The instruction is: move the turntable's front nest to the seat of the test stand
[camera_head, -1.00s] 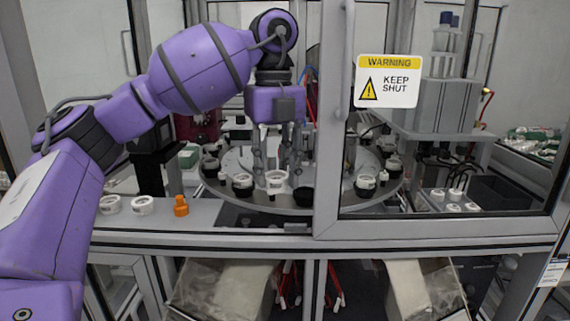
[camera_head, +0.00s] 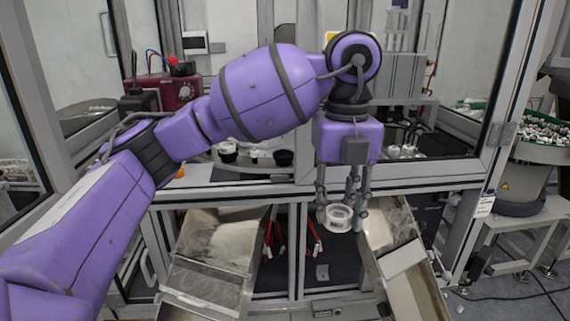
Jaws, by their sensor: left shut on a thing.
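My left gripper (camera_head: 341,208) is shut on a white ring-shaped cap (camera_head: 338,218). It holds the cap in the air in front of the cell, over the gap between two metal chutes. The turntable (camera_head: 262,172) shows only in part behind my left arm, with a white part and dark nests (camera_head: 284,158) on its rim. Its front nest is mostly hidden by my arm, so I cannot tell which nest it is. I cannot pick out the seat of the test stand for certain. My right gripper is not in view.
The cell's front rail (camera_head: 240,191) runs behind the gripper. Metal chutes stand at left (camera_head: 215,245) and right (camera_head: 392,232) below. A red box (camera_head: 165,88) with a knob stands at the back left. A parts feeder (camera_head: 550,150) stands at the right.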

